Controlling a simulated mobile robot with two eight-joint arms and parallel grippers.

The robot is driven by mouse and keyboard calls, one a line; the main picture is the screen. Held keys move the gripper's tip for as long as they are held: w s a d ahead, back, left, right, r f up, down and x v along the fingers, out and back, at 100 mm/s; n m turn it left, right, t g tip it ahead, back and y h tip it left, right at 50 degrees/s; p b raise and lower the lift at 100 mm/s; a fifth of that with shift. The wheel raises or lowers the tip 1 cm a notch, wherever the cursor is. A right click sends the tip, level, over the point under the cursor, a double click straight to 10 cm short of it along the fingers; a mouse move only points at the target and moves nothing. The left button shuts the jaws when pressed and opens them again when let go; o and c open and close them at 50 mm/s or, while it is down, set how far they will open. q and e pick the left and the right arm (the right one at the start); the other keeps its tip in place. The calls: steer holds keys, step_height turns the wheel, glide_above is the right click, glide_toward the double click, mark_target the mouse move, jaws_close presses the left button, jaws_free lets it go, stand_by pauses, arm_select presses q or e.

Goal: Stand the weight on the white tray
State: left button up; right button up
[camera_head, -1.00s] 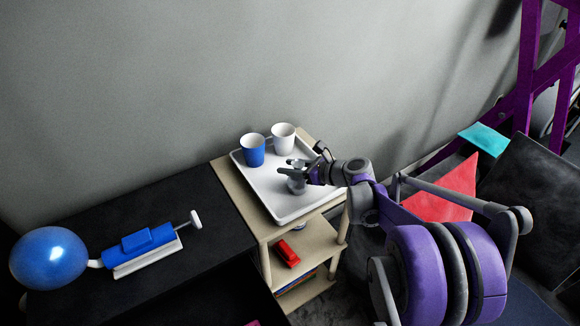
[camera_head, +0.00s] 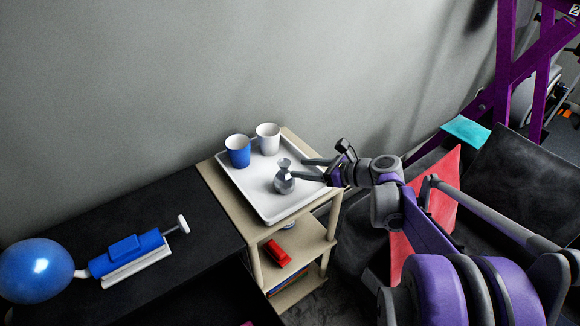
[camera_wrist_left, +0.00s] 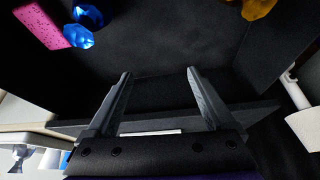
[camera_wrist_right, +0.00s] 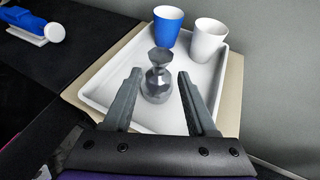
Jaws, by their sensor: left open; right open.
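My right gripper (camera_head: 303,169) is open and just to the right of the weight. In the right wrist view its fingers (camera_wrist_right: 158,92) are spread, with the weight beyond and between them, not clasped. My left gripper is out of the head view; in the left wrist view (camera_wrist_left: 160,78) it is open and empty over a dark space.
A blue cup (camera_head: 238,152) and a white cup (camera_head: 268,139) stand at the tray's back. The tray is on a wooden shelf unit (camera_head: 222,190) with a red toy car (camera_head: 277,253) lower down.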

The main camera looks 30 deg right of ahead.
steer(key=s+a+f+n+g+h, duration=0.1)
steer(key=s+a+f+n+g, duration=0.2)
steer(key=s+a+n, duration=0.35)
steer(key=s+a+f+n+g+h, duration=0.1)
steer(key=s+a+f+n+g, duration=0.3)
steer(key=a+n, duration=0.4)
steer(key=s+a+f+n+h, duration=0.1)
steer(key=s+f+n+h, duration=0.1)
steer(key=s+n, duration=0.4)
steer(key=s+a+f+n+h, duration=0.1)
steer(key=s+f+n+h, duration=0.1)
steer(key=s+n, duration=0.4)
steer(key=shift+a+f+n, duration=0.2)
steer(key=shift+a+n, duration=0.2)
steer(key=shift+n, duration=1.65)
